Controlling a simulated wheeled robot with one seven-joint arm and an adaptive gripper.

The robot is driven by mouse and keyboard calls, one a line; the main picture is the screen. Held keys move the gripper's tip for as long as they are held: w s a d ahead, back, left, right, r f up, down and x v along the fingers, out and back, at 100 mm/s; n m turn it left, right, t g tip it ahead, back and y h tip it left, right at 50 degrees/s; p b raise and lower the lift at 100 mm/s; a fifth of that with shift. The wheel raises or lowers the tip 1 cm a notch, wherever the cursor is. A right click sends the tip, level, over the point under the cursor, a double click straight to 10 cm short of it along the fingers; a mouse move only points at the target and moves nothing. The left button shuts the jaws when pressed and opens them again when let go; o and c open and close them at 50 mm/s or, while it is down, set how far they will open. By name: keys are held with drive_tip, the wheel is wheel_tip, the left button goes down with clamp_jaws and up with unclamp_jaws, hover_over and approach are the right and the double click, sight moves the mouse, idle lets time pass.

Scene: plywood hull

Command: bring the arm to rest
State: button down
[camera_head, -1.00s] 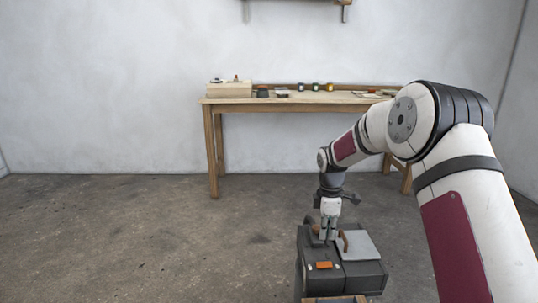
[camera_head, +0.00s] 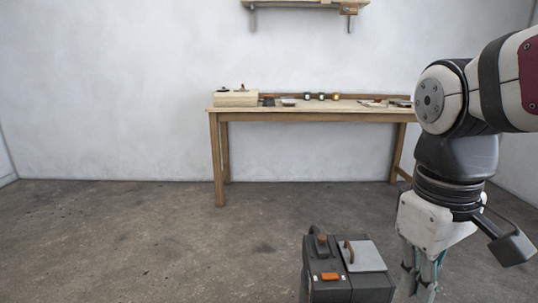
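My arm fills the right side of the head view, folded close to the camera. My gripper (camera_head: 420,287) points down near the bottom edge, right of a dark grey box (camera_head: 345,290), with a gap between them in the picture. Its fingers are partly shaded, and I cannot tell whether they are open or shut. I see nothing clearly held. The box has a light grey plate (camera_head: 364,256) on top, brown handles and an orange block (camera_head: 330,276) on its top. Its lower part is cut off by the frame.
A wooden workbench (camera_head: 310,108) stands against the back wall. On it are a pale wooden box (camera_head: 236,99) and several small items. A wall shelf (camera_head: 305,4) hangs above. The concrete floor (camera_head: 130,240) at the left is clear.

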drive_tip(key=s+f+m, duration=0.3)
drive_tip(key=s+m, duration=0.1)
drive_tip(key=s, duration=0.9)
wheel_tip(320, 180, up, 26)
drive_tip(key=t+p, duration=0.4)
drive_tip(key=p, duration=2.1)
drive_tip(key=shift+s+a+y, duration=0.15)
drive_tip(key=shift+s+y, duration=0.2)
drive_tip(key=shift+y, duration=0.05)
drive_tip(key=w+f+g+b, duration=0.1)
drive_tip(key=w+f+b, duration=0.4)
drive_tip(key=w, duration=0.6)
drive_tip(key=w+f+b, duration=0.5)
drive_tip(key=w, duration=0.5)
drive_tip(key=w+f+g+b, duration=0.1)
drive_tip(key=w+f+b, duration=0.35)
drive_tip(key=w, duration=0.65)
drive_tip(key=w+f+b, duration=0.4)
drive_tip(key=w+f, duration=0.3)
drive_tip(key=f, duration=0.3)
drive_tip(key=w+d+f+g+b, duration=0.1)
drive_tip(key=w+f+b, duration=0.4)
drive_tip(key=f, duration=0.6)
drive_tip(key=w+d+f+g+b, duration=0.1)
drive_tip(key=w+f+b, duration=0.3)
drive_tip(key=w+f, duration=0.5)
wheel_tip(320, 180, down, 2)
drive_tip(key=shift+d+f, duration=0.1)
drive_tip(key=shift+d, duration=0.1)
